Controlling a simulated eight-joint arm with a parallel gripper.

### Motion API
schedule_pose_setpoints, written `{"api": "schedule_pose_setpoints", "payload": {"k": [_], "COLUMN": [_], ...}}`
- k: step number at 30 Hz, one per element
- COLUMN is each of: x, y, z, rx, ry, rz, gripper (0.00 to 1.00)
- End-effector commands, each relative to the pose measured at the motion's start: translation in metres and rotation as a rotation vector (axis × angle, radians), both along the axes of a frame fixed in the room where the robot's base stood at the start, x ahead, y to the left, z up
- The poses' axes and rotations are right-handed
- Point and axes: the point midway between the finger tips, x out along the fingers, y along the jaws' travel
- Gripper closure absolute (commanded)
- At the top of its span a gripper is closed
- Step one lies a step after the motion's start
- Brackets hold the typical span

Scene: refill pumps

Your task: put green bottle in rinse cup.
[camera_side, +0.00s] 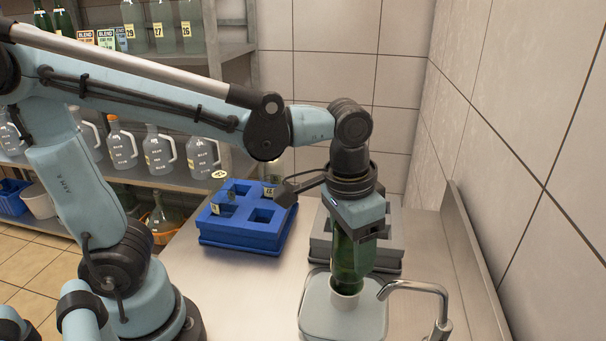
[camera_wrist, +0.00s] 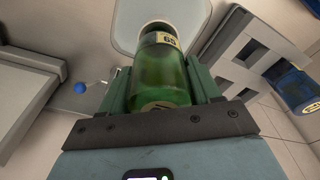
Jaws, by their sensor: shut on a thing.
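The green bottle (camera_side: 343,262) hangs below my gripper (camera_side: 358,228) in the side view, roughly upright. My gripper is shut on it. The bottle's lower end is at the mouth of the white rinse cup (camera_side: 345,301) and looks to be inside its rim; how deep I cannot tell. In the wrist view the bottle (camera_wrist: 160,75) lies between the two jaws of my gripper (camera_wrist: 162,88). A yellow number label shows near its far end, and the pale rim of the cup (camera_wrist: 155,26) shows behind it.
The cup stands in a pale basin (camera_side: 315,322), with a curved metal tap (camera_side: 425,287) close on the right. A grey crate (camera_side: 390,245) is behind the bottle. A blue crate (camera_side: 240,236) stands to the left. A wall rises at the right.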

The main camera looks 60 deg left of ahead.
Motion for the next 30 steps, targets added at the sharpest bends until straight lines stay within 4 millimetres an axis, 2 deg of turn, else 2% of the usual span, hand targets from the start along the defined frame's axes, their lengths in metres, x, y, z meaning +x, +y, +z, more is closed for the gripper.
{"api": "schedule_pose_setpoints", "payload": {"k": [30], "x": [0.0], "y": [0.0], "z": [-0.013], "rx": [0.0], "ry": [0.0], "rz": [0.0], "gripper": [0.74]}}
